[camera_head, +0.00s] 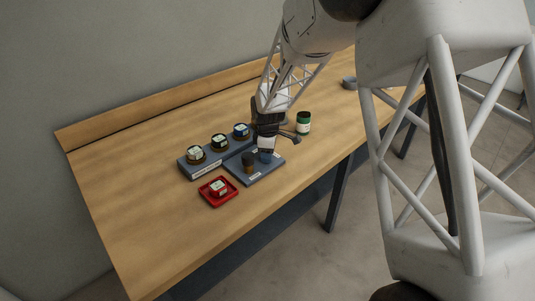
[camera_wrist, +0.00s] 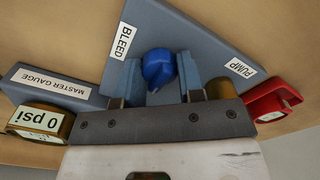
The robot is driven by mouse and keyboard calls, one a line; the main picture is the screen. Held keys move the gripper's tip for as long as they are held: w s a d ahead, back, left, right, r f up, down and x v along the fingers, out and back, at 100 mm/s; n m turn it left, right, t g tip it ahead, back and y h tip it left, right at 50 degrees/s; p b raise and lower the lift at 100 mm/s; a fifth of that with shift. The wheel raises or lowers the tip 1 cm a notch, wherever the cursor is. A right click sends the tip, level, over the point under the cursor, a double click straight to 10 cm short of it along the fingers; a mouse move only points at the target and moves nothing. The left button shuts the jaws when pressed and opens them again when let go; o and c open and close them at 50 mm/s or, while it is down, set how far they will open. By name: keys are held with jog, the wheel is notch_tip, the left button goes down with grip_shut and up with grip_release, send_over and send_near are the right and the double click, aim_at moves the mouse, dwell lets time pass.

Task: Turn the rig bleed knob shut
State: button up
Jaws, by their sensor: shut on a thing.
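The blue bleed knob (camera_wrist: 158,66) stands on the blue-grey rig plate (camera_wrist: 192,42), near the BLEED label (camera_wrist: 124,41). My gripper (camera_wrist: 158,80) is shut on this knob, with one finger on each side of it in the wrist view. In the head view my gripper (camera_head: 266,150) points down over the right part of the rig plate (camera_head: 262,177) and mostly hides the knob. I cannot tell the knob's turn angle against any mark. The brown pump part (camera_head: 248,160) stands on the same plate, left of my gripper; its PUMP label (camera_wrist: 242,68) shows in the wrist view.
A long block (camera_head: 207,170) with three gauges stands behind the plate; one gauge (camera_wrist: 39,121) reads 0 psi. A red tray (camera_head: 210,204) with a gauge (camera_head: 218,187) sits in front. A green jar (camera_head: 303,122) stands to the right. The table's left part is clear.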

jog(key=o, duration=0.9)
jog(key=shift+r, duration=0.15)
jog(key=shift+r, duration=3.8)
